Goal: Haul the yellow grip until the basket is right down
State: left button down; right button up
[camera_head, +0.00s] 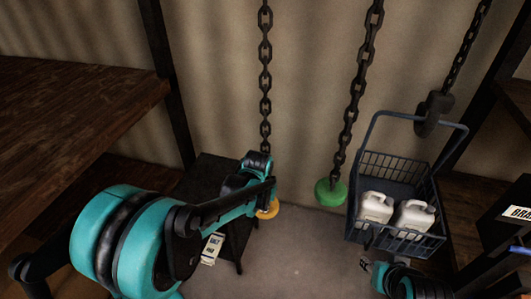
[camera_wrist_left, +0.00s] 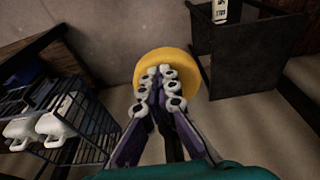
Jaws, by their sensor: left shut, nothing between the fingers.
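The yellow grip (camera_head: 268,210) hangs at the end of the left dark chain (camera_head: 265,75), mostly hidden by my left gripper (camera_head: 266,182). In the left wrist view the round yellow grip (camera_wrist_left: 166,66) is behind my fingers (camera_wrist_left: 162,88), which are shut together with nothing between them. They overlap its face; I cannot tell whether they touch. The blue-grey wire basket (camera_head: 400,205) hangs by its handle at the right with two white jugs (camera_head: 395,210) in it. My right gripper (camera_head: 366,264) shows partly at the lower right, below the basket.
A green grip (camera_head: 331,192) hangs on a second chain between the yellow grip and the basket. A dark weight (camera_head: 433,113) hangs above the basket. A dark stand (camera_head: 205,185) is behind my left arm. Wooden shelves (camera_head: 70,105) fill the left; bare floor (camera_head: 300,250) lies between.

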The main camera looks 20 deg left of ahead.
pick_arm(q)
notch_tip(320, 180, up, 7)
jog(key=p, duration=0.4)
jog(key=shift+f, duration=0.3)
notch_tip(320, 180, down, 9)
jog(key=b, duration=0.7)
notch_tip(320, 180, up, 9)
jog(key=p, duration=0.6)
dwell(0.5)
notch_tip(320, 180, up, 5)
jog(key=p, duration=0.3)
jog(key=shift+p, duration=0.3)
